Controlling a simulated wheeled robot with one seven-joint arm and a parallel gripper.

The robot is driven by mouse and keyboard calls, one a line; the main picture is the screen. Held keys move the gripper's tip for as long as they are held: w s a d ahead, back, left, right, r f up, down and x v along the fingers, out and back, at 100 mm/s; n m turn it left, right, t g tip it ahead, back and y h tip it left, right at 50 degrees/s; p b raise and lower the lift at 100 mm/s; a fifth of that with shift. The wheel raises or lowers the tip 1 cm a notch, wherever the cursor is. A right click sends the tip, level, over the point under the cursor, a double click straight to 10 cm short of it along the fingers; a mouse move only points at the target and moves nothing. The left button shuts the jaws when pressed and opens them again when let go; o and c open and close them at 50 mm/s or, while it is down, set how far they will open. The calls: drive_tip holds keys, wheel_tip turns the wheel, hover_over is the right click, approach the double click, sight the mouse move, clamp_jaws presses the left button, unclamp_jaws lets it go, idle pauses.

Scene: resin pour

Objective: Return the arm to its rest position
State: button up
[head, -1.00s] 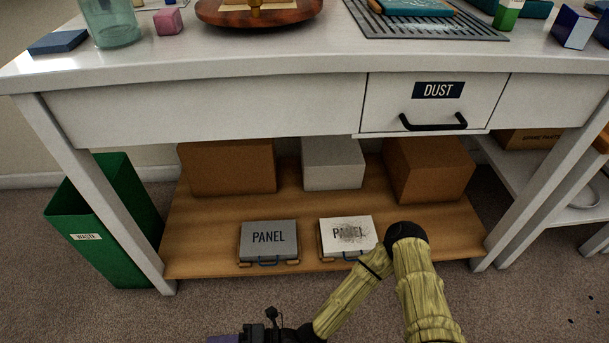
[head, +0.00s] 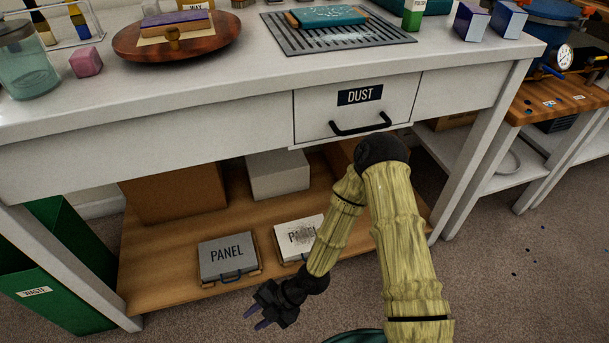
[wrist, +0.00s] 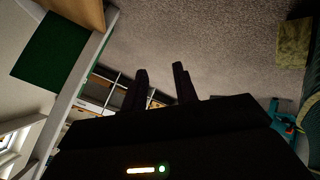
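My gripper (head: 256,318) is low in the head view, in front of the lower shelf and below the panels, with my arm bent at the elbow above it. In the wrist view its two dark fingers (wrist: 160,70) stand apart with nothing visible between them. Carpet shows beyond the fingers. The gripper is clear of the bench and of the panels.
A grey panel (head: 228,257) and a dusty white panel (head: 297,238) lie on the wooden shelf (head: 190,293). The closed DUST drawer (head: 358,105) is near my elbow. A green waste bin (head: 45,290) stands left. Carpet (head: 520,290) at right is open.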

drive_tip(key=w+d+r+m+t+h+p, duration=0.35)
drive_tip(key=w+d+r+m, duration=0.25)
drive_tip(key=d+r+m, duration=0.45)
drive_tip(key=w+d+r+m+t+h+p, duration=0.2)
drive_tip(key=w+d+r+m+h, duration=0.3)
drive_tip(key=d+r+m, duration=0.55)
drive_tip(key=s+d+r+m+p, duration=0.2)
drive_tip(key=d+r+m, duration=0.25)
drive_tip(key=r, duration=0.35)
drive_tip(key=s+d+r+m+p, duration=0.2)
drive_tip(key=d+r+m, duration=0.2)
drive_tip(key=r+m, duration=0.25)
wheel_tip(320, 180, up, 38)
drive_tip(key=n+p, duration=0.1)
drive_tip(key=p, duration=3.5)
drive_tip(key=shift+f+p, duration=0.15)
drive_tip(key=shift+p, duration=0.25)
drive_tip(key=shift+w+a, duration=0.1)
